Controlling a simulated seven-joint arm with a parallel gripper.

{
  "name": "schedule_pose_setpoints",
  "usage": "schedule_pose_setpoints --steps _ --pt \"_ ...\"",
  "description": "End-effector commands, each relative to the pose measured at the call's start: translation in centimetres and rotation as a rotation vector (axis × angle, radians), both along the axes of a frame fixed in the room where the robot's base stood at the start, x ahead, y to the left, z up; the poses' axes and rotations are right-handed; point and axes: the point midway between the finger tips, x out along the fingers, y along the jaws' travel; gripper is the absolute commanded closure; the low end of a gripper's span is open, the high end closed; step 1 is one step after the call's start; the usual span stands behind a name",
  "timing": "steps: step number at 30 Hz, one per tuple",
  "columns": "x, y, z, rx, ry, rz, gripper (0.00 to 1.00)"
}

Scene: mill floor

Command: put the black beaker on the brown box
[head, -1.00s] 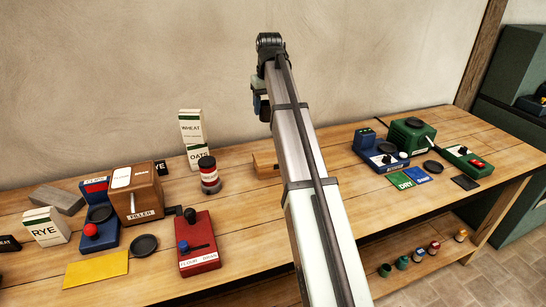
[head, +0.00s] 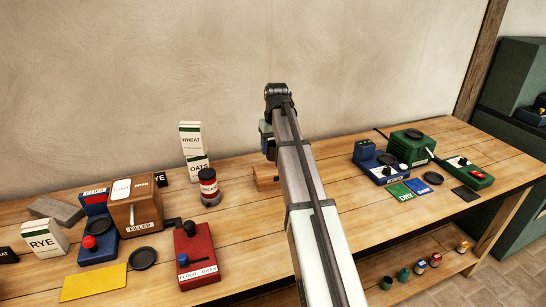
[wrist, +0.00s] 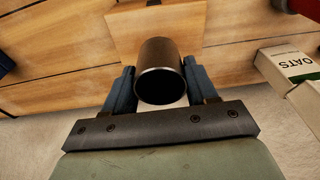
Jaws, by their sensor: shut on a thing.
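The black beaker (wrist: 158,62) is between the fingers of my gripper (wrist: 160,88) in the wrist view, its open dark mouth facing the camera. The gripper is shut on it. A plain brown wooden box (wrist: 125,30) lies behind the beaker in that view, partly covered by it; I cannot tell whether they touch. In the head view the brown box (head: 263,174) shows at the back of the bench, partly hidden by my arm. The beaker is hidden behind my arm there.
A brown filler machine (head: 135,210) and a red device (head: 195,255) are further left. Blue (head: 375,165) and green (head: 408,150) machines stand to the right.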

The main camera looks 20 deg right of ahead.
Motion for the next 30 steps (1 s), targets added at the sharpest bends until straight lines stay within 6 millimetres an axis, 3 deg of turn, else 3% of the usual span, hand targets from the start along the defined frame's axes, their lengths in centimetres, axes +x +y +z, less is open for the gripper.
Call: schedule_pose_setpoints --steps 12,25,26,30 --pt "0.0 0.0 -4.0 0.0 0.0 0.0 0.77" --pt "0.0 0.0 -4.4 0.0 0.0 0.0 0.77" --pt "0.0 0.0 -4.4 0.0 0.0 0.0 0.4" --pt "0.0 0.0 -4.3 0.0 0.0 0.0 0.27"
